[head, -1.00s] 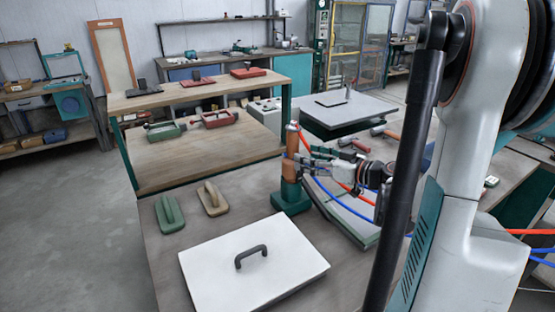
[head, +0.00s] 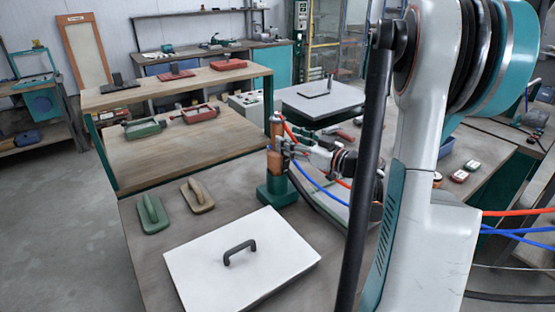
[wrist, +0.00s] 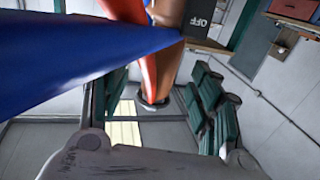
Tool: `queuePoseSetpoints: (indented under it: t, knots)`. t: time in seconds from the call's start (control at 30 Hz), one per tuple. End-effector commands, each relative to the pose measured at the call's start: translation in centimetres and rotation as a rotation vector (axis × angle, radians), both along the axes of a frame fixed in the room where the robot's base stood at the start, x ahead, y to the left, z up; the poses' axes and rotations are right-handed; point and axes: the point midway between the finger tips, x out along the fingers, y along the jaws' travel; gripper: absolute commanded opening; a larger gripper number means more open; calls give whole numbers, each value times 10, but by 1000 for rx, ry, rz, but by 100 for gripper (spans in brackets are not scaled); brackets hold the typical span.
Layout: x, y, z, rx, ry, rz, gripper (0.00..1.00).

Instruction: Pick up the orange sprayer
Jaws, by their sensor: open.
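The orange sprayer (head: 276,164) stands upright in a green base (head: 275,189) on the near workbench. My gripper (head: 280,147) is level with the sprayer's upper body, reaching in from its right side. In the wrist view, the teal fingers of my gripper (wrist: 160,104) are spread apart, and the orange-brown sprayer (wrist: 166,58) shows in the gap between them. I cannot tell whether either finger touches it. A broad blue hose (wrist: 75,50) covers the upper left of the wrist view and hides part of the sprayer.
A white board with a black handle (head: 239,251) lies in front of the sprayer. A green float (head: 152,213) and a tan float (head: 196,195) lie to the left. Blue and red hoses run close by my gripper. A wooden table (head: 180,152) stands behind.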

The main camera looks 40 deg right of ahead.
Motion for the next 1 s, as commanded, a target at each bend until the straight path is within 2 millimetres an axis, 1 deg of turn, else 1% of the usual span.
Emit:
queuePoseSetpoints:
  t: [0.17,0.4,0.5,0.67,0.77,0.8,0.87,0.9,0.93,1.0]
  knots:
    - [13,5,-1,0,0,3,57]
    - [46,13,-2,0,0,3,57]
    - [50,13,-1,0,0,1,57]
    - [50,13,0,0,0,0,57]
    - [50,13,0,0,0,0,37]
    - [50,13,0,0,0,0,28]
    - [50,13,0,0,0,0,14]
    - [50,13,0,0,0,0,5]
    - [50,13,0,0,0,0,0]
    - [50,13,1,1,-1,0,0]
